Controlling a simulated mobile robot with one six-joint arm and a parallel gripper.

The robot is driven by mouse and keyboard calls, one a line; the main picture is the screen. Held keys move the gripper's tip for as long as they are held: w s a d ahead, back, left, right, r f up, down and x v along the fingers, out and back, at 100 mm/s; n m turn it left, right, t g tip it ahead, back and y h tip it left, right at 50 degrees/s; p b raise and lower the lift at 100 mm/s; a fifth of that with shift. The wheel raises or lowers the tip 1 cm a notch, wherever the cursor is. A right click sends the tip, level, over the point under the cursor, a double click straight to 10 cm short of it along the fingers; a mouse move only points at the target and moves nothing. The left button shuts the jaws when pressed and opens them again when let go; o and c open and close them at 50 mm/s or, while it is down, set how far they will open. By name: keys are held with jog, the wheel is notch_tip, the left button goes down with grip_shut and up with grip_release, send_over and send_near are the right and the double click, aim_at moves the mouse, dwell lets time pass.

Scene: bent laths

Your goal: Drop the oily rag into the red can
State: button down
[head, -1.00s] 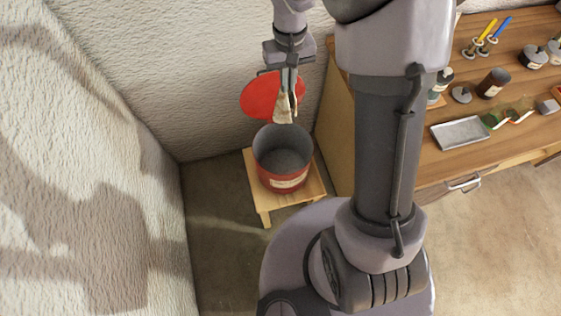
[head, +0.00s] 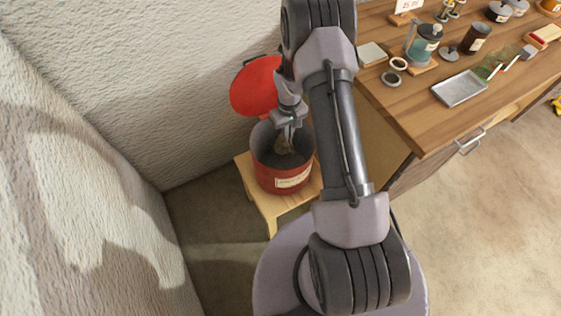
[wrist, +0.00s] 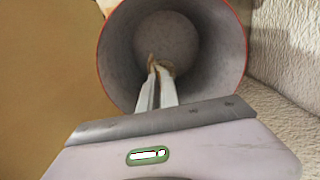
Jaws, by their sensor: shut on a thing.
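The red can (head: 280,176) stands upright on a small wooden stool, its round red lid (head: 256,86) raised behind the opening. In the wrist view the can (wrist: 116,62) shows a grey inside and bare floor. My gripper (head: 288,137) points down into the can's mouth, its fingers close together. It is shut on the oily rag (head: 284,147), a pale brownish cloth hanging inside the can's rim. In the wrist view the gripper (wrist: 158,72) reaches over the opening, and only a little of the rag (wrist: 153,62) shows at the fingertips.
The wooden stool (head: 262,203) stands near the rough white wall (head: 140,60). A workbench (head: 425,117) to the right holds a metal tray (head: 460,89), a teal jar (head: 420,48) and a dark can (head: 476,39). Open floor lies at the right.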

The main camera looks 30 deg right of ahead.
notch_tip(320, 180, down, 2)
jog(key=shift+b, duration=0.3)
jog(key=c, duration=1.5)
grip_release()
jog(key=shift+o, duration=0.3)
jog(key=o, duration=1.2)
jog(key=shift+c, duration=0.2)
jog(key=shift+r, duration=0.1)
notch_tip(320, 180, up, 5)
jog(key=p, duration=0.3)
jog(key=shift+r+p, duration=0.2)
jog(key=shift+p, duration=0.1)
